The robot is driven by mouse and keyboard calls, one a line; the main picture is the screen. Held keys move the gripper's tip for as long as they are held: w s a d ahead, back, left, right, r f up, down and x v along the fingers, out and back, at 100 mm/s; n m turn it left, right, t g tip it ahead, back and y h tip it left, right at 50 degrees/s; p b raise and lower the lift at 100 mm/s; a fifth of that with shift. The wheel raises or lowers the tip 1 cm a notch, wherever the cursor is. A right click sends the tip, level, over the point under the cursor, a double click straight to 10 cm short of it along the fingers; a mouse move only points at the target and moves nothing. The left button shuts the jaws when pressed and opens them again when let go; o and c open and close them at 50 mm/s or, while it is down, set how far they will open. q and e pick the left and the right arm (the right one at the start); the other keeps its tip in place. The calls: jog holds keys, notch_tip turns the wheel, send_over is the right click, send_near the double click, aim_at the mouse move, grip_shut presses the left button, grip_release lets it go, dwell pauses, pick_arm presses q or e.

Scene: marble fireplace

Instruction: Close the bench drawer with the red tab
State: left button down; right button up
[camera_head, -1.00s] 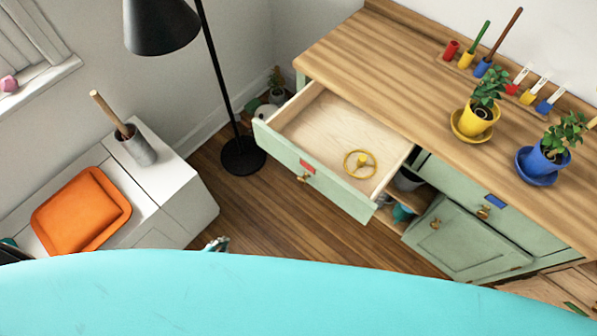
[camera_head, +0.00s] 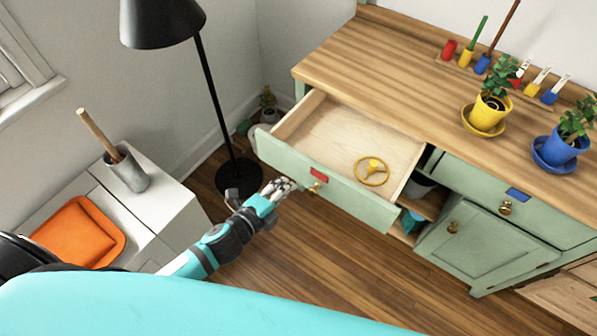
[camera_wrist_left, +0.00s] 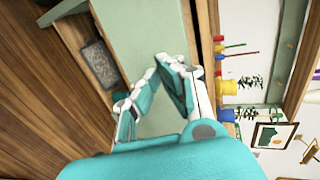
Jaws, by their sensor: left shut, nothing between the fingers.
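The pale green bench drawer (camera_head: 345,203) with the red tab (camera_head: 319,174) is pulled well open. A brass knob (camera_head: 315,188) sits on its front below the tab. A yellow wheel-shaped object (camera_head: 371,171) lies inside. My left gripper (camera_head: 280,186) is shut and empty, in front of the drawer face and just left of the knob. In the left wrist view the fingers (camera_wrist_left: 150,80) point at a green surface (camera_wrist_left: 140,35), which looks like the drawer front. I cannot tell whether they touch it. My right gripper is out of view.
A drawer with a blue tab (camera_head: 517,194) is shut beside it. The wooden bench top (camera_head: 400,65) holds potted plants. A black lamp (camera_head: 240,170) stands behind my left arm. Floor before the bench is clear.

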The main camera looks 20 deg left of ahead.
aim_at(305, 168)
pick_arm(q)
jog(key=x, duration=0.4)
jog(key=shift+w+d+r, duration=0.15)
jog(key=shift+w+r, duration=0.15)
jog(key=shift+w, duration=0.05)
jog(key=shift+w+d, duration=0.25)
jog(key=shift+w, duration=0.4)
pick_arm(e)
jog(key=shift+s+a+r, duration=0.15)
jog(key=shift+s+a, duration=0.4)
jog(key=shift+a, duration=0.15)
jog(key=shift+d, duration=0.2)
